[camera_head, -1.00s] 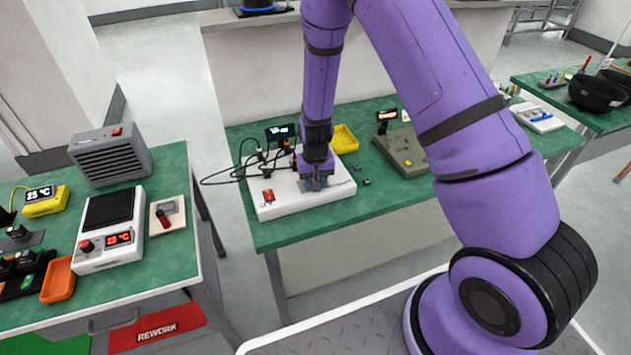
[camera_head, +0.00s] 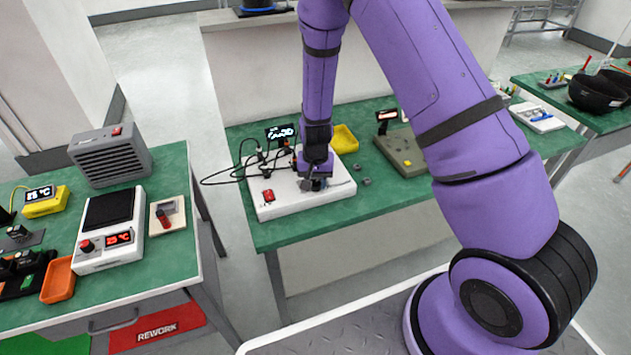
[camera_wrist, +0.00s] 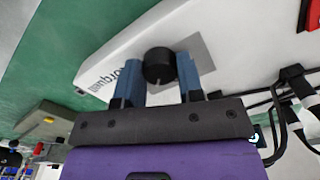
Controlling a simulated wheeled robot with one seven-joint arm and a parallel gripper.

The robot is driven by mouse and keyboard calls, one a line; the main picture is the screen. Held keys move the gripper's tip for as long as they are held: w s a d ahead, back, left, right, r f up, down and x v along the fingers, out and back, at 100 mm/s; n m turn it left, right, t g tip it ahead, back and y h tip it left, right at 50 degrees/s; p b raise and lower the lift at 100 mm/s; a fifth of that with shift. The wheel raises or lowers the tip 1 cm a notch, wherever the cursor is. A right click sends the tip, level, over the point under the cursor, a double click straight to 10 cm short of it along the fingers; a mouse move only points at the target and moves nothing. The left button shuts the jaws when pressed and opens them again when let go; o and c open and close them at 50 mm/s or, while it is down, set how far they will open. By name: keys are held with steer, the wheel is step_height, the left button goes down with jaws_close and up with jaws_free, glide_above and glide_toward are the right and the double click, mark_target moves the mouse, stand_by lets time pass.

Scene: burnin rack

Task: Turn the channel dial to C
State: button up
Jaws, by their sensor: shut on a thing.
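The channel dial (camera_wrist: 158,64) is a round black knob on a grey square plate on top of a white box (camera_wrist: 110,50), which also shows in the head view (camera_head: 279,207). My gripper (camera_wrist: 158,74) has its two blue fingers on either side of the dial and is shut on it. In the head view my gripper (camera_head: 313,184) points down onto the right part of the box top and hides the dial. No letter marks around the dial can be read.
A red switch (camera_head: 268,195) sits on the box's left part. Black cables (camera_head: 250,165) and a small display (camera_head: 281,132) are behind. A yellow bin (camera_head: 344,140) and a grey-green device (camera_head: 403,152) stand on the green bench. Two small dark pieces lie right of the box.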

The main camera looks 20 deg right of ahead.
steer(key=o, duration=0.9)
step_height(320, 180, up, 11)
steer(key=shift+f, duration=0.1)
step_height(320, 180, up, 13)
steer(key=n+t, duration=0.1)
glide_above(316, 183)
steer(key=s+d, duration=0.1)
steer(key=s, duration=0.2)
steer(key=s+d+r+n+t+y, duration=0.1)
steer(key=s+d+r+t, duration=0.1)
steer(key=s+r, duration=0.7)
steer(key=s+d+r+n, duration=0.1)
steer(key=s+r, duration=0.2)
steer(key=s, duration=0.2)
steer(key=s+d+r+t, duration=0.1)
steer(key=s+r, duration=0.3)
steer(key=s, duration=0.2)
steer(key=s+d+r+n+t+h, duration=0.1)
steer(key=s+r, duration=0.3)
steer(key=s, duration=0.2)
steer(key=shift+d+r+n, duration=0.25)
steer(key=shift+d+n, duration=0.05)
steer(key=shift+d, duration=0.1)
